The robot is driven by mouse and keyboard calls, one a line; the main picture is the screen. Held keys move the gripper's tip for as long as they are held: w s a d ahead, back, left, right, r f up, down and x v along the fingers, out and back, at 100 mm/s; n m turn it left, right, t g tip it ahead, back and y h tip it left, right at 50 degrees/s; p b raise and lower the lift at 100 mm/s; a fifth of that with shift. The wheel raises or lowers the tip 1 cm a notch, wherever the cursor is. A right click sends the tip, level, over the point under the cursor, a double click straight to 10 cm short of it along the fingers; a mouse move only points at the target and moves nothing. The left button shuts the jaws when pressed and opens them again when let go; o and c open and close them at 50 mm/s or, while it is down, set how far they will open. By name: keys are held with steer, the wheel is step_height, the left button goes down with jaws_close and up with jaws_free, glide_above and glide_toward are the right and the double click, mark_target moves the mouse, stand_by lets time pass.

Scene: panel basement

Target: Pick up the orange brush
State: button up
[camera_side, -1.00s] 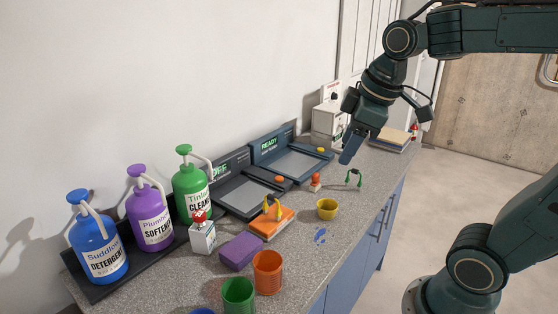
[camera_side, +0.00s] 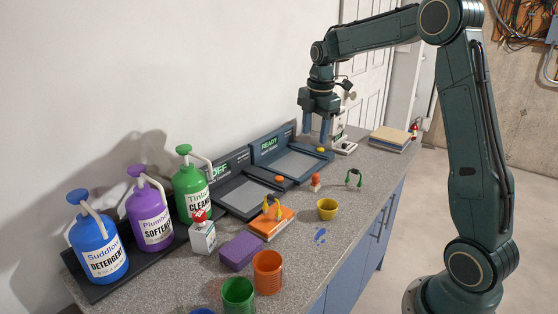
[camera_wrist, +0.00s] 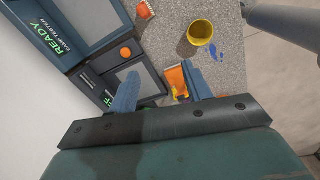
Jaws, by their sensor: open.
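The orange brush (camera_side: 270,222), an orange block with a yellow handle on top, sits on the grey counter beside the panel marked OFF. It also shows partly in the wrist view (camera_wrist: 174,80), behind my right finger. My gripper (camera_side: 316,136) is open and empty. It points down above the station marked READY, well behind and above the brush. In the wrist view my two fingers (camera_wrist: 161,88) are spread apart.
A purple sponge (camera_side: 240,251), an orange cup (camera_side: 268,272), a green cup (camera_side: 238,295) and a yellow cup (camera_side: 327,209) stand around the brush. Blue, purple and green pump bottles (camera_side: 193,190) line the wall.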

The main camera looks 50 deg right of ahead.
mark_target(316, 173)
steer(key=w+d+f+n+g, duration=0.1)
steer(key=w+d+f+n, duration=0.1)
steer(key=d+f, duration=0.4)
steer(key=shift+w+d+f+n, duration=0.3)
steer(key=shift+d+f+n, duration=0.1)
steer(key=shift+d+n, duration=0.4)
steer(key=shift+a+f, duration=0.1)
steer(key=shift+f, duration=4.2)
steer(key=shift+w+a+f, duration=0.1)
steer(key=shift+f, duration=2.5)
jaws_close()
